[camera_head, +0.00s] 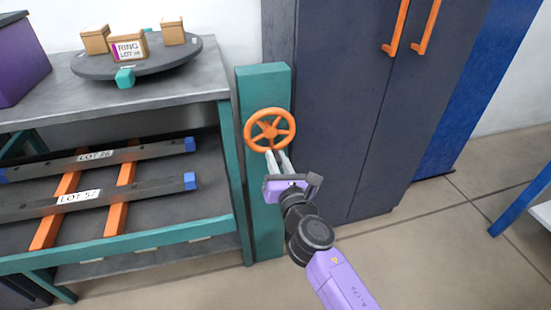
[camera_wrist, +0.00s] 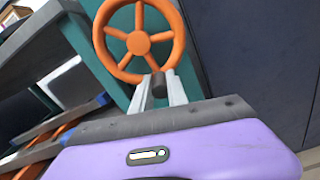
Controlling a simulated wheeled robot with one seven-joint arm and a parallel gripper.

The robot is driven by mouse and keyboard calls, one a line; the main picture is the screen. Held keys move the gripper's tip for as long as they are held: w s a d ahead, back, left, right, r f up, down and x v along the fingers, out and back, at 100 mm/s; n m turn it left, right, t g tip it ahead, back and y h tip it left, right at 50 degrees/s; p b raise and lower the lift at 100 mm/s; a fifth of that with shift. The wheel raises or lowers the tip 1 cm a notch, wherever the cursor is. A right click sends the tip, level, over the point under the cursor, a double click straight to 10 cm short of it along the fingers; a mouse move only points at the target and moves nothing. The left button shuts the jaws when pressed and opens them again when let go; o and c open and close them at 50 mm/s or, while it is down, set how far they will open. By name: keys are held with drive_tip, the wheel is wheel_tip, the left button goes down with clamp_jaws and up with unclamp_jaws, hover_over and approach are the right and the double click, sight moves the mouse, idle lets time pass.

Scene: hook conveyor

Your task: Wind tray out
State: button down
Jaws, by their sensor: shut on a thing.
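An orange handwheel (camera_head: 270,130) with several spokes is mounted on a teal post (camera_head: 264,215) beside the bench. In the wrist view the wheel (camera_wrist: 139,42) fills the upper middle, and a dark knob (camera_wrist: 158,85) shows at its lower rim. My gripper (camera_head: 274,156) reaches the bottom of the wheel. Its two pale fingers (camera_wrist: 160,86) stand either side of the knob, shut on it. The bench's lower tray (camera_head: 160,215) has orange rails (camera_head: 68,190). Two dark bars labelled LOT lie across them (camera_head: 128,155), (camera_head: 130,195).
A grey-topped bench (camera_head: 150,95) carries a round turntable (camera_head: 140,62) with small boxes and a teal block. A dark cabinet (camera_head: 350,110) with orange handles stands just right of the post. Open floor (camera_head: 430,240) lies to the right.

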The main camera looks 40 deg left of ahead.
drive_tip(key=c, duration=1.3)
unclamp_jaws()
drive_tip(key=p+v, duration=0.3)
drive_tip(key=v, duration=0.2)
drive_tip(key=shift+s+d+r+p, duration=0.15)
drive_tip(key=shift+d+p, duration=0.15)
drive_tip(key=shift+p+v, duration=0.35)
drive_tip(key=shift+v, duration=0.7)
drive_tip(key=shift+s, duration=0.1)
